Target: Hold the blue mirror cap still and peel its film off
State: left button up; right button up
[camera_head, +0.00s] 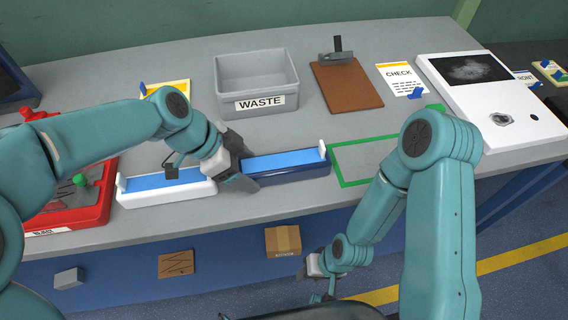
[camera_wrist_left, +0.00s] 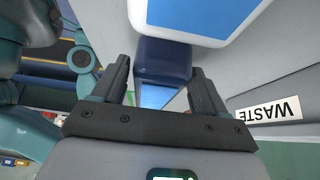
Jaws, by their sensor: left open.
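The blue mirror cap (camera_head: 290,175) lies on the grey bench, a long dark blue piece with light blue film (camera_head: 285,160) on top and a small white tab (camera_head: 322,150) at its right end. My left gripper (camera_head: 240,180) is at the cap's left end, open. In the left wrist view the open fingers of my left gripper (camera_wrist_left: 158,68) stand either side of a dark blue block (camera_wrist_left: 165,58); whether they touch it I cannot tell. My right gripper (camera_head: 318,268) hangs low in front of the bench; its jaws are too small to read.
A white cap (camera_head: 165,200) with blue film lies just left of my left gripper. A grey waste bin (camera_head: 257,85) stands behind. A clipboard (camera_head: 345,85), CHECK card (camera_head: 401,78) and white panel (camera_head: 495,110) are to the right. A green-outlined area (camera_head: 360,160) beside the cap looks bare.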

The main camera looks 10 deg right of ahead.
pick_arm(q)
jog(key=c, duration=1)
jog(key=shift+c, duration=0.2)
